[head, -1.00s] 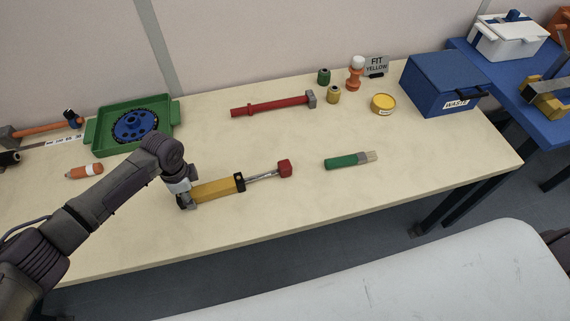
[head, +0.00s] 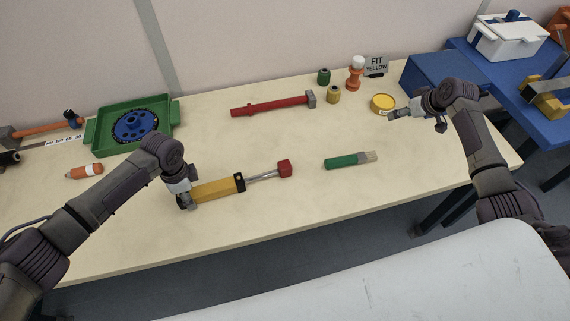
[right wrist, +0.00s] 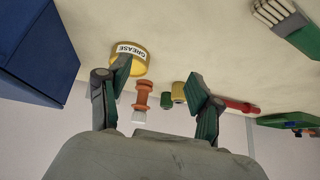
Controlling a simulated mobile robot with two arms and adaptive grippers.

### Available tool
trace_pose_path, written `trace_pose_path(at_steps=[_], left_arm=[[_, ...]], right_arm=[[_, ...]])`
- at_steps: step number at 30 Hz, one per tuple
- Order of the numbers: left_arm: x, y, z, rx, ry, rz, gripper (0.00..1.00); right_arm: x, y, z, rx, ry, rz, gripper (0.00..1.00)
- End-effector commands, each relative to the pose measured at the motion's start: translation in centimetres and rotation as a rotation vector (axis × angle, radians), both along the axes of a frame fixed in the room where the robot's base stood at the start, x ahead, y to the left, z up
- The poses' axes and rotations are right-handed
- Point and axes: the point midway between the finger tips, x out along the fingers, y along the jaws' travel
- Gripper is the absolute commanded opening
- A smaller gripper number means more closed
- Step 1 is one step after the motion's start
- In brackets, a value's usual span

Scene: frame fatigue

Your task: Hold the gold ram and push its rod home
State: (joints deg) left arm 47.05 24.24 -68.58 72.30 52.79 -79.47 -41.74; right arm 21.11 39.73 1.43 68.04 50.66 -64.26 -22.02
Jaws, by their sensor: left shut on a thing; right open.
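The gold ram (head: 217,190) lies on the table in the head view. Its silver rod (head: 262,176) sticks out to the right and ends in a red cap (head: 285,168). My left gripper (head: 184,197) is shut on the left end of the ram's gold body; its fingers are partly hidden. My right gripper (head: 400,115) is open and empty above the right part of the table, near the yellow grease tin and well apart from the rod. Its two fingers show spread in the right wrist view (right wrist: 160,95).
A green-handled brush (head: 345,160) lies right of the red cap. A red hammer (head: 270,105) lies behind. The grease tin (head: 382,102), small bottles and a blue waste box (head: 440,72) stand back right. A green tray (head: 100,140) is at left. Table between cap and brush is clear.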

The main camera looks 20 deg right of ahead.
Motion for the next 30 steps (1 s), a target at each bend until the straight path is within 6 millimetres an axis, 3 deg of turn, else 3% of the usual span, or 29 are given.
trace_pose_path(at_steps=[1,3,6,9,12,15,18,23,30], left_arm=[[-0.3,0.0,-0.3,0.002,0.006,-0.002,0.00],[-0.3,0.0,-0.3,0.002,0.006,-0.002,0.00],[-0.3,0.0,-0.3,0.002,0.006,-0.002,0.00],[-0.3,0.0,-0.3,0.002,0.006,-0.002,0.00],[-0.3,0.0,-0.3,0.001,0.006,-0.002,0.00],[-0.3,0.0,-0.4,0.001,0.006,-0.001,0.00],[-0.3,0.0,-0.4,0.001,0.006,-0.001,0.00],[-0.3,0.0,-0.4,0.001,0.006,-0.001,0.00],[-0.3,0.0,-0.4,0.001,0.006,0.000,0.00]], right_arm=[[1.8,4.8,1.9,-0.016,-0.004,0.151,0.65],[2.7,10.9,3.5,-0.068,0.024,0.376,0.65],[2.3,19.6,4.2,-0.170,0.099,0.711,0.65],[0.6,27.0,3.9,-0.284,0.194,1.014,0.65],[-1.3,32.3,3.9,-0.391,0.276,1.255,0.65],[-2.8,35.5,4.1,-0.468,0.331,1.409,0.65],[-3.6,37.0,4.3,-0.513,0.362,1.491,0.65],[-4.0,37.6,3.2,-0.530,0.380,1.524,0.65],[-4.1,37.6,-1.5,-0.524,0.380,1.522,0.65]])
